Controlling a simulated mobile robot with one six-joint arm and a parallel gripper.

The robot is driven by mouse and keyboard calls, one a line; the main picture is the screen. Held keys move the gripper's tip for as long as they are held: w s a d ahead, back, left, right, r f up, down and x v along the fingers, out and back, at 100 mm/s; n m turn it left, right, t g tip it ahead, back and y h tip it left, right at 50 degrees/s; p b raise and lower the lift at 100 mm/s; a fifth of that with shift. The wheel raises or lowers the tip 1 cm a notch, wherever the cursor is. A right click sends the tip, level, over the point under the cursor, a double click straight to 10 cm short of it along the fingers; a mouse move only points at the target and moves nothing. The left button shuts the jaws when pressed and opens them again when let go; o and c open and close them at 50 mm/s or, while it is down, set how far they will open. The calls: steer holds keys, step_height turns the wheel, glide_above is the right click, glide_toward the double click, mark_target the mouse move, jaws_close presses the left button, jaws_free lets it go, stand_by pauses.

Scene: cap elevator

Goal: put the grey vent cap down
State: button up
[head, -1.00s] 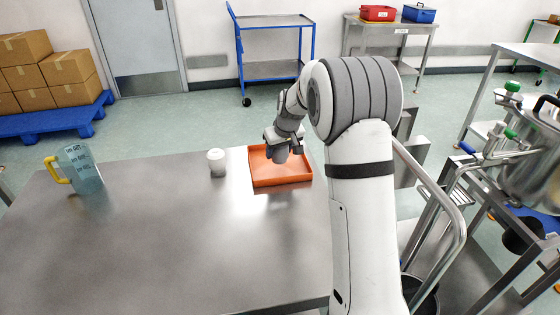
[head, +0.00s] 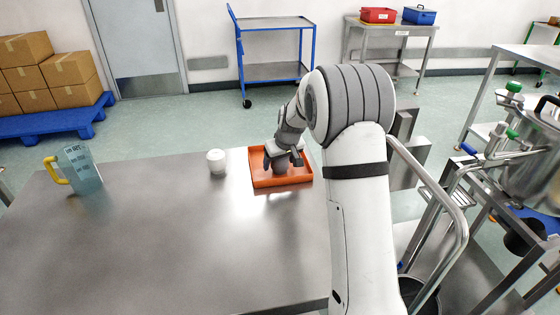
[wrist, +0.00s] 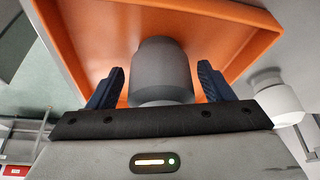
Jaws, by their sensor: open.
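The grey vent cap (wrist: 161,72) stands in the orange tray (head: 257,181) on the steel table. In the wrist view it sits between my two fingers, with a gap on each side. My gripper (head: 284,160) is open over the tray, and its dark fingers also show in the wrist view (wrist: 160,88). In the head view the cap (head: 280,168) is partly hidden by my gripper.
A white cup-like container (head: 216,162) stands on the table just left of the tray. A blue jug with a yellow handle (head: 82,169) is at the table's left. The steel tabletop (head: 170,240) in front is clear.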

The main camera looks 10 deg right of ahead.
steer(key=p+v, duration=0.1)
steer(key=v, duration=1)
steer(key=s+a+m+g+h, duration=0.1)
steer(key=s+m+g, duration=0.1)
steer(key=s, duration=3.2)
steer(key=shift+s+r+m, duration=0.25)
steer(key=shift+s+m, duration=0.15)
steer(key=shift+m, duration=0.1)
